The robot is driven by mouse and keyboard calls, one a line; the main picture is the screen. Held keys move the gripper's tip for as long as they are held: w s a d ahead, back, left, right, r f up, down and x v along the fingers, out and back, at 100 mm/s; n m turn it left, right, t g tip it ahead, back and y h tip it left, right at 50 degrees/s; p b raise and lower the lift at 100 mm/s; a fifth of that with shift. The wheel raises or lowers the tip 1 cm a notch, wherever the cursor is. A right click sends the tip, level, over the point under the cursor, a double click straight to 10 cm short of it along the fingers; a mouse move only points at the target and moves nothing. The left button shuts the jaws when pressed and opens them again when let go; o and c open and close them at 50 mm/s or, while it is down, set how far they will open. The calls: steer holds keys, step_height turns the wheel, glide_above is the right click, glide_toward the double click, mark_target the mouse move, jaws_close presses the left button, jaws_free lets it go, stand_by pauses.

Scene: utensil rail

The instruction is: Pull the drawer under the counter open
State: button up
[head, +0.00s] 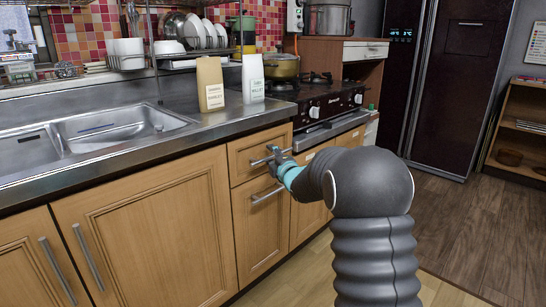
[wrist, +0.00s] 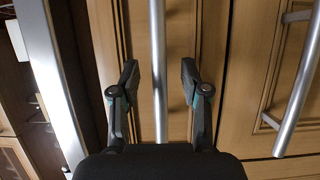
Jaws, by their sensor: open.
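The wooden drawer (head: 243,149) is at the top of the cabinet under the counter, and its front looks flush with the cabinet. Its metal bar handle (wrist: 158,40) runs up and down the wrist view, between my gripper's two fingers. My gripper (head: 272,158) is at the drawer front in the head view and partly covers the handle. In the wrist view my gripper (wrist: 159,80) is open, with a visible gap between the bar and each finger. The rest of my arm hides part of the cabinets to the right.
A second bar handle (head: 267,194) is just below; it also shows in the wrist view (wrist: 296,90). The steel counter (head: 150,98) overhangs above, with a beige bag (head: 210,84) and white bag (head: 253,78) on it. A stove (head: 318,101) stands right. Floor (head: 470,225) is clear at right.

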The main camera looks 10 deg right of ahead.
steer(key=shift+c, duration=0.3)
jaws_close()
steer(key=shift+s+d, duration=0.1)
steer(key=shift+d, duration=0.05)
